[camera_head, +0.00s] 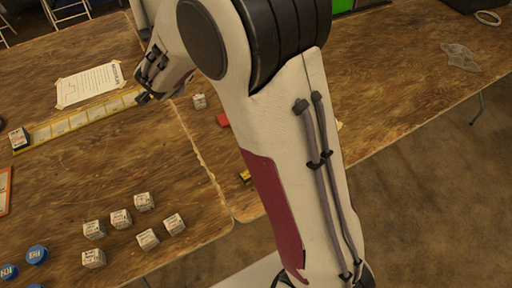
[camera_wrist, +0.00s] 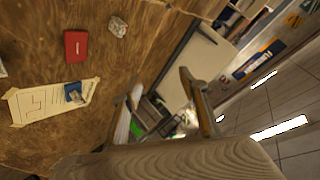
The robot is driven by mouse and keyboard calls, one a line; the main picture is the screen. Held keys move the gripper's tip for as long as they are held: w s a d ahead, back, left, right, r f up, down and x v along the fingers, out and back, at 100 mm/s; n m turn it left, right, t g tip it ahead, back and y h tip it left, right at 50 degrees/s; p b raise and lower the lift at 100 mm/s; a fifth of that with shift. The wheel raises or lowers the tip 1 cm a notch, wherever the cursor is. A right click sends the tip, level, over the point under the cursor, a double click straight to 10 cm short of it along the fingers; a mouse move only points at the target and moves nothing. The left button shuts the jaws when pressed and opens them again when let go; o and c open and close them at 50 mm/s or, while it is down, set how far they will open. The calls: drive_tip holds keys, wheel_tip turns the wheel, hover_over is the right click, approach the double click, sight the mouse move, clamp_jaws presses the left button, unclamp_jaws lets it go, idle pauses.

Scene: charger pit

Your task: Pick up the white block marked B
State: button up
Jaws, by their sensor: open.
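Several small white blocks with dark print stand in a loose group at the lower left of the head view, among them one at the group's middle (camera_head: 121,219) and one at its right (camera_head: 174,224). A lone white block (camera_head: 199,101) sits farther back, close to my arm. I cannot read the letters, so I cannot tell which block is B. A white block (camera_wrist: 118,26) also shows at the top of the wrist view. My gripper (camera_head: 150,86) is at the upper left of the head view, away from the group. In the wrist view its fingers (camera_wrist: 162,95) are apart with no block between them.
A paper sheet (camera_head: 90,85) and a yellow-edged strip (camera_head: 80,122) lie at the left. Blue round items (camera_head: 37,254) are at lower left. A red box (camera_wrist: 76,45) lies on the wood in the wrist view. My arm hides part of the table. Bare wood separates strip and group.

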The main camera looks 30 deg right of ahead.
drive_tip(key=s+d+f+m+g+h, duration=0.2)
drive_tip(key=d+f+g+h, duration=0.1)
drive_tip(key=f, duration=0.4)
drive_tip(key=s+d+f+m+g+h, duration=0.2)
drive_tip(key=d+f+h, duration=0.15)
drive_tip(key=f, duration=0.45)
drive_tip(key=s+d+f+m+g+h, duration=0.1)
drive_tip(key=s+f+g, duration=0.1)
drive_tip(key=s+f, duration=0.1)
drive_tip(key=s+f+m+g+h, duration=0.1)
drive_tip(key=s+f+g, duration=0.1)
drive_tip(key=s, duration=0.3)
drive_tip(key=s+d+f+m+g+h, duration=0.1)
drive_tip(key=s+f+g, duration=0.1)
drive_tip(key=s+f, duration=0.2)
drive_tip(key=shift+d+g, duration=0.3)
drive_tip(key=shift+g, duration=0.1)
drive_tip(key=shift+d, duration=0.1)
drive_tip(key=shift+x, duration=1.2)
drive_tip(key=shift+x, duration=2.6)
